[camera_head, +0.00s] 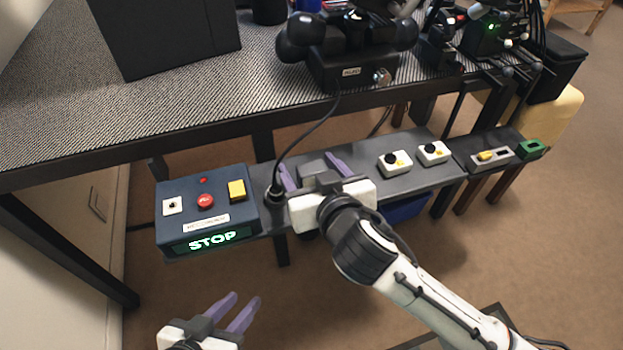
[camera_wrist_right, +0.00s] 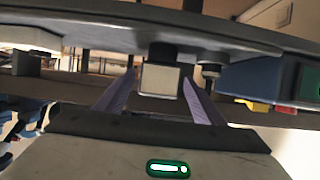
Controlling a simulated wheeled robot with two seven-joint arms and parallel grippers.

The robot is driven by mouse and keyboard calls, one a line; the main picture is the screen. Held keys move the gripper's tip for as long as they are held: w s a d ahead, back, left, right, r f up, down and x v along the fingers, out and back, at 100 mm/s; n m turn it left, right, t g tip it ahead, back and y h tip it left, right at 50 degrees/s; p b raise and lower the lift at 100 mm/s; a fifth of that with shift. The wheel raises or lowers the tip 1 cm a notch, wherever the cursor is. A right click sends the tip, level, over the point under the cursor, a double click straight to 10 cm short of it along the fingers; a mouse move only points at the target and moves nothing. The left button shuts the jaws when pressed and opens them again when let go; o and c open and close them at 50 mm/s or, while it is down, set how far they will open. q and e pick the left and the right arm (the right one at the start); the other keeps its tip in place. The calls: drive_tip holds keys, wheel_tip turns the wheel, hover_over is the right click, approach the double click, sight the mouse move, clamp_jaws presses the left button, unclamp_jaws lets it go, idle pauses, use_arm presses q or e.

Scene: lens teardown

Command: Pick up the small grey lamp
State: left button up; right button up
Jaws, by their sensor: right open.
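A small grey block on a black foot, which looks like the grey lamp (camera_wrist_right: 160,79), is between my right gripper's fingers in the right wrist view. In the head view the lamp (camera_head: 313,168) shows as a grey top on the narrow shelf, partly hidden by my gripper. My right gripper (camera_head: 314,170) is open, with one purple finger on each side of the lamp and gaps visible; its fingers also show in the wrist view (camera_wrist_right: 160,88). My left gripper (camera_head: 246,296) is open and empty at the lower left, away from the shelf.
A blue box (camera_head: 175,230) with buttons and a lit STOP sign stands left of the lamp. A black round plug with a cable (camera_head: 273,194) is close beside the left finger. Two white switch boxes (camera_head: 395,168) (camera_head: 433,153) are to the right. A dark table edge (camera_head: 200,137) runs behind.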

sight(306, 163)
drive_tip(key=shift+x, duration=1.55)
drive_tip(key=shift+d, duration=0.1)
drive_tip(key=c, duration=1.2)
drive_tip(key=shift+c, duration=0.4)
